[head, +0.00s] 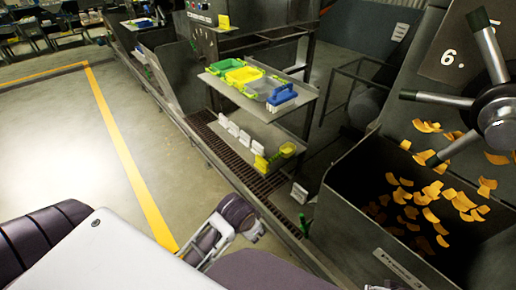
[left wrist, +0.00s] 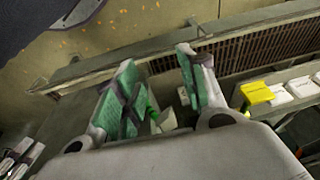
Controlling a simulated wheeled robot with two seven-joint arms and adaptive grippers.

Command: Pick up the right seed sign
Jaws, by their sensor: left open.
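Several small white signs (head: 233,129) stand in a row on the lower shelf, with a yellow sign (head: 261,163) at the near end. The yellow sign (left wrist: 257,92) also shows at the right of the left wrist view, beside white signs (left wrist: 280,93). A separate white sign (head: 299,192) stands lower, near the grate's edge. I cannot tell which is the right seed sign. My left gripper (head: 225,232) is low, left of the grate. Its green-padded fingers (left wrist: 156,62) are open and apart. A small white piece (left wrist: 167,118) and something green show beyond them.
A brown grate (head: 236,157) runs below the shelves. A dark hopper (head: 345,215) with orange pieces and a spoked handwheel (head: 496,112) stand at right. The floor at left is clear.

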